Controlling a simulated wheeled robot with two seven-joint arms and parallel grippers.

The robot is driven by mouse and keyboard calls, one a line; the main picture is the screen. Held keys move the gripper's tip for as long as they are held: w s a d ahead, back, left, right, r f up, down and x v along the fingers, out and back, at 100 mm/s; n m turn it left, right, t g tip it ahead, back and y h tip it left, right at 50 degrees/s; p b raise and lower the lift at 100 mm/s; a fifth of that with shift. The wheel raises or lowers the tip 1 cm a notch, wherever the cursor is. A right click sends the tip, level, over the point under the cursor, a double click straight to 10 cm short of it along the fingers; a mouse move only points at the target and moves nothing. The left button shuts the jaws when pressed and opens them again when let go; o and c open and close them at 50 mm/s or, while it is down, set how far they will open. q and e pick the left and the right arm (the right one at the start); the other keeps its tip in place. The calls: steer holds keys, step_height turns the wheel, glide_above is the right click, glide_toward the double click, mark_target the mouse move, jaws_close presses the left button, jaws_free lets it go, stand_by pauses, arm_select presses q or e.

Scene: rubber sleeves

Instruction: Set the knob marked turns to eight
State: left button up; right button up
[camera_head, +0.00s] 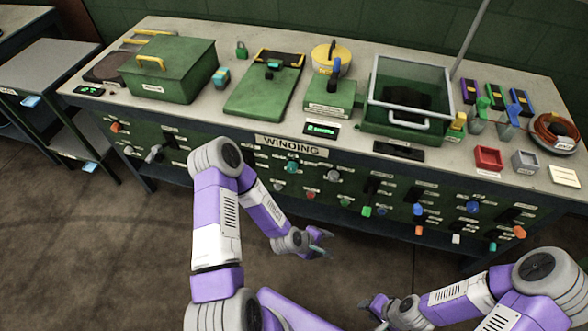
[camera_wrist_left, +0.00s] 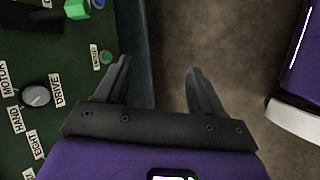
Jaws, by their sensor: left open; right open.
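The green front panel (camera_head: 225,150) under the sign "WINDING" carries several knobs. Its small labels are too small to read in the head view, so I cannot tell which knob is marked turns. In the left wrist view a grey knob (camera_wrist_left: 37,96) sits among labels reading MOTOR, HAND and DRIVE. My right gripper (camera_head: 374,307) is open, low and empty.
A teal knob (camera_head: 292,167), a grey knob (camera_head: 333,175) and a red button (camera_head: 310,195) sit on the panel's middle. Several coloured levers fill its right part. The bench top (camera_head: 240,75) holds a green box (camera_head: 185,75) and machines. Open floor lies before the panel.

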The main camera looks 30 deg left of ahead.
arm_select(q)
steer(key=w+a+r+n+t+y, duration=0.3)
steer(key=w+a+n+t, duration=0.2)
steer(key=w+a+n, duration=0.55)
steer(key=n+t+y+p, duration=0.15)
steer(key=n+y, duration=0.25)
steer(key=n, duration=0.8)
glide_toward(291, 170)
steer(key=w+f, duration=0.1)
steer(key=w, duration=0.1)
steer(key=shift+t+y, duration=0.25)
steer(key=shift+y, duration=0.05)
steer(key=b+x, duration=0.2)
steer(key=x, duration=0.3)
steer(key=shift+w+f, duration=0.1)
steer(key=shift+f, duration=0.2)
steer(key=shift+x, duration=0.85)
steer(key=shift+a+r, duration=0.1)
steer(key=c, duration=1)
steer(key=shift+c, duration=0.2)
